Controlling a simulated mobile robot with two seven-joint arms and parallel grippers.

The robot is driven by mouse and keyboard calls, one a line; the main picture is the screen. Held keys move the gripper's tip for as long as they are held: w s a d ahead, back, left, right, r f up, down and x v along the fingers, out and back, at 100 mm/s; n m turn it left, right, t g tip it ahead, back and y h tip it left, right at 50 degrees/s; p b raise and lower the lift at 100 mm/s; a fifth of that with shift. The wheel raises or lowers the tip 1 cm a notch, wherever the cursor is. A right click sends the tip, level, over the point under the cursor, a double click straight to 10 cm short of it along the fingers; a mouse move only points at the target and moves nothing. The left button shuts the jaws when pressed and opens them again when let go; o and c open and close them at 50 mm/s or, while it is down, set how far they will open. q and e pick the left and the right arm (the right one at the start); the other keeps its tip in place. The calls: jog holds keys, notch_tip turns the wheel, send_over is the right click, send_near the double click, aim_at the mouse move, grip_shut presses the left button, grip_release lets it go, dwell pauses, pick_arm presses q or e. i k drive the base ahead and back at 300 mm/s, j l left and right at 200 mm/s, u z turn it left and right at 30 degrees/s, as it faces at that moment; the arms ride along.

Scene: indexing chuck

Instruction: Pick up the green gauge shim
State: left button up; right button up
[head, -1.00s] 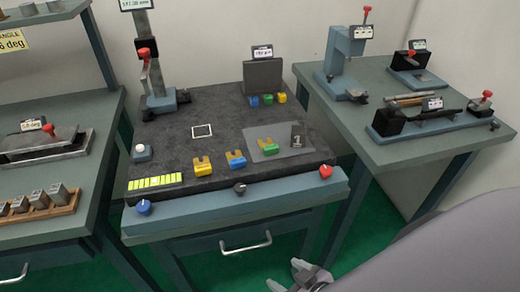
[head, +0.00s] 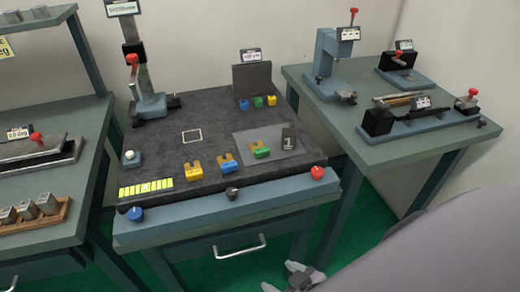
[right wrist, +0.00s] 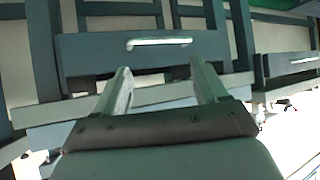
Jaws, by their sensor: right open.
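A green notched shim (head: 260,150) lies on a grey mat (head: 279,136) on the dark bench top. A blue notched shim (head: 227,164) and a yellow one (head: 194,171) lie to its left. A small green block (head: 258,102) stands at the back between a blue and a yellow one. My right gripper (head: 298,274) is open and empty, low in front of the bench and well away from the shims. Its spread fingers (right wrist: 162,88) also show in the right wrist view, with a drawer front beyond them. My left gripper is not in view.
A dark tag marked 1 (head: 289,138) stands right of the green shim. Blue, black and red knobs (head: 317,173) line the bench's front edge. A tall gauge stand (head: 148,104) stands at the back left. The bench top's middle is mostly clear.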

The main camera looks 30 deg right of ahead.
aim_at(259, 152)
jog(key=l+u, duration=0.1)
jog(key=l, duration=1.2)
jog(key=l+u, duration=0.15)
jog(key=l, duration=1.15)
jog(key=k, duration=0.05)
